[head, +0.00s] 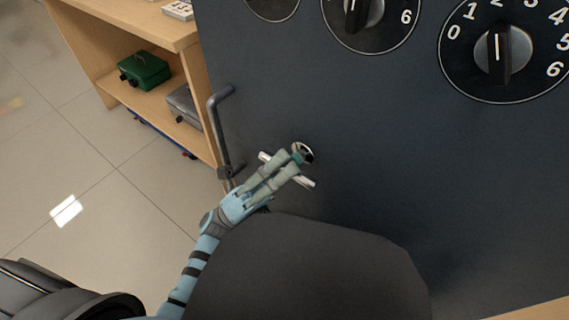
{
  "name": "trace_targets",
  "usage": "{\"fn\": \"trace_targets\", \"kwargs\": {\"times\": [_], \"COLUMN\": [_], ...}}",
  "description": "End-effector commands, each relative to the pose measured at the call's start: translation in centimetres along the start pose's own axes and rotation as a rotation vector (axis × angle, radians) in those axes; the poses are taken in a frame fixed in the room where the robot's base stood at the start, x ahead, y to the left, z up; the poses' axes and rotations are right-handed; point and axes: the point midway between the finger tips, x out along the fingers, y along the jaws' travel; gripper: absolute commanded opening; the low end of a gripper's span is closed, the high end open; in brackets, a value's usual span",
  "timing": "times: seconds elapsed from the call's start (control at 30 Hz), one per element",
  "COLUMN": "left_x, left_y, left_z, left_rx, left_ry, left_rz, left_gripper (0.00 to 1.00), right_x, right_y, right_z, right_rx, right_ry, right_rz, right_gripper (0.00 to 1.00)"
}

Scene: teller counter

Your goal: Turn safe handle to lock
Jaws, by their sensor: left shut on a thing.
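The dark safe door (375,150) fills the right of the head view. Its silver handle (306,182) shows as a short bar, with one end on each side of my left gripper, tilted down to the right. A round shiny hub (303,152) shows just beyond the fingertips. My left gripper (285,163) is shut on the handle, its fingers hiding the bar's middle. My right gripper is not in view.
Dials with numbers (503,55) sit along the top of the door. A dark bent pull bar (222,130) stands just left of my left gripper. A wooden shelf (150,97) at the left holds a green box (144,70) and a grey box (185,105).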

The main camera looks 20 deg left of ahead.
Motion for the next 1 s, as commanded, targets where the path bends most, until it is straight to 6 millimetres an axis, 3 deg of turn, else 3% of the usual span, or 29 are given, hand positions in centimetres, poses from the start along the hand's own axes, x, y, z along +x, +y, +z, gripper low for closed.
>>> {"fn": "trace_targets", "kwargs": {"times": [0.07, 0.1, 0.2, 0.57, 0.67, 1.0], "left_x": [0.1, 0.1, 0.1, -0.5, -2.1, -10.7], "left_y": [-0.1, -0.1, -0.1, 0.0, 0.1, 0.1], "left_z": [0.1, 0.1, 0.0, 0.0, 0.0, 0.1], "left_rx": [0.000, 0.000, 0.000, -0.001, -0.002, -0.001], "left_ry": [-0.001, -0.001, -0.001, 0.002, 0.003, -0.001], "left_rz": [-0.002, -0.002, -0.002, 0.000, 0.003, 0.002], "left_gripper": [0.00, 0.20, 0.36, 0.36, 0.36, 0.36], "right_x": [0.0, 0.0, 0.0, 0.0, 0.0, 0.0], "right_y": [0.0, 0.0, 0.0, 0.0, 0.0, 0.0], "right_z": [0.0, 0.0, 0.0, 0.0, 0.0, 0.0], "right_rx": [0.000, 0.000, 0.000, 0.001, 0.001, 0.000], "right_ry": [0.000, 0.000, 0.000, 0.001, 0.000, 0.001], "right_rz": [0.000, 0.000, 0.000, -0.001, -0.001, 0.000], "right_gripper": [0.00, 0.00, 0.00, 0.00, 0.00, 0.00]}}
